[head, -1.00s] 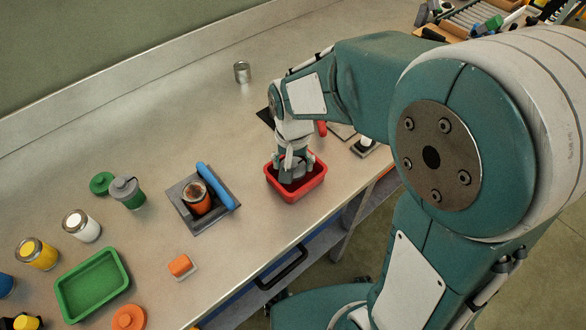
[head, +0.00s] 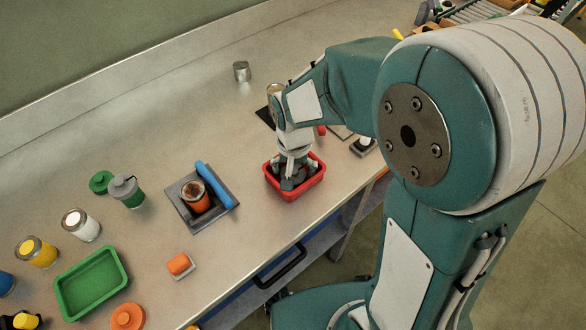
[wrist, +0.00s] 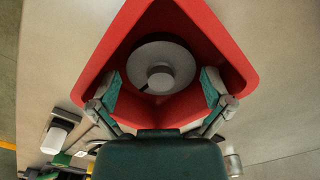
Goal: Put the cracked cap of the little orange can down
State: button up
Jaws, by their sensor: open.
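In the head view the cap (head: 288,184) shows dark in the red tray (head: 299,195), under my gripper (head: 295,166). In the wrist view my gripper (wrist: 160,85) is open, its two green-padded fingers apart on either side of the cap's near part, with nothing held. The little orange can (head: 196,196) stands uncapped on a dark grey square tray (head: 203,226), its inside brownish.
A blue roll (head: 214,185) lies on the grey tray's right edge. A green tray (head: 60,290), several paint cans, an orange block (head: 179,264) and an orange lid (head: 127,317) stand to the left. An empty metal can (head: 242,72) stands behind. The bench between is clear.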

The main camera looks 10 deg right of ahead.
aim_at(294, 170)
jog(key=shift+r, duration=0.1)
notch_tip(294, 170, up, 12)
jog(key=s+d+r+n+t, duration=0.1)
jog(key=s+d+r+t, duration=0.1)
jog(key=s+d, duration=0.3)
jog(key=s+d+r+n+t, duration=0.1)
jog(key=s+d+r+t, duration=0.2)
jog(key=s+d, duration=0.2)
jog(key=s, duration=0.2)
jog(key=shift+s+d+r+t, duration=0.25)
jog(key=shift+s+d+t, duration=0.05)
jog(key=shift+s+d, duration=0.05)
jog(key=shift+a, duration=0.1)
